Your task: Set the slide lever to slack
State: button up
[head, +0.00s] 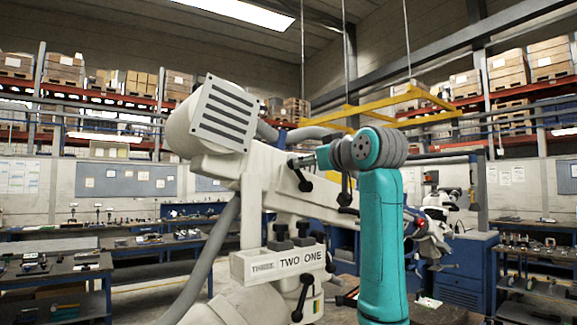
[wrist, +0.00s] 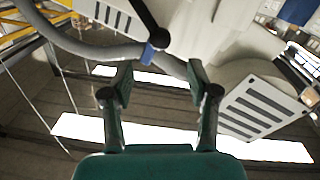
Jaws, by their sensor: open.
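A blue piece (wrist: 148,53) sits just below the knob. I cannot tell which lever is the slide lever, and no slack mark is readable.
A grey hose (wrist: 95,48) curves behind my fingers in the wrist view. Workbenches (head: 55,272) and shelves stand behind.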

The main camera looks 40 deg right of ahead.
jog(key=w, duration=0.3)
jog(key=w+d, duration=0.1)
jog(key=w, duration=0.6)
jog(key=shift+d, duration=0.3)
grip_shut()
